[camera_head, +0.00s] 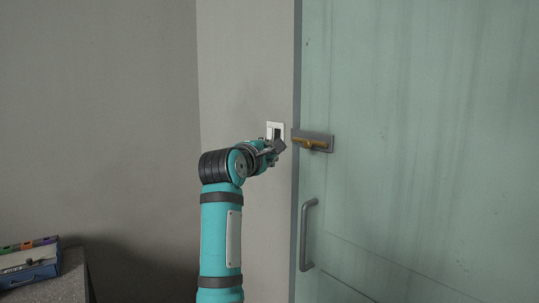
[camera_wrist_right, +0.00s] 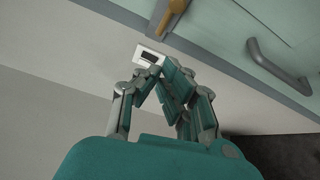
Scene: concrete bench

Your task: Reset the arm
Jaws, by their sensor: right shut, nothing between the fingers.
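My right arm (camera_head: 220,240) rises from the bottom middle of the head view, bent at the wrist toward the wall. My right gripper (camera_head: 278,147) is shut and empty, in front of a white wall switch plate (camera_head: 271,126) with a dark centre. In the right wrist view the gripper's fingertips (camera_wrist_right: 162,75) meet just below the switch plate (camera_wrist_right: 149,55). I cannot tell whether they touch it. My left gripper is not in view.
A pale green door (camera_head: 420,130) stands to the right, with a brass lever handle (camera_head: 312,143) and a grey pull handle (camera_head: 306,235) close to the arm. A concrete bench (camera_head: 72,275) with a blue-and-white box (camera_head: 30,268) is at lower left. The wall space left of the arm is clear.

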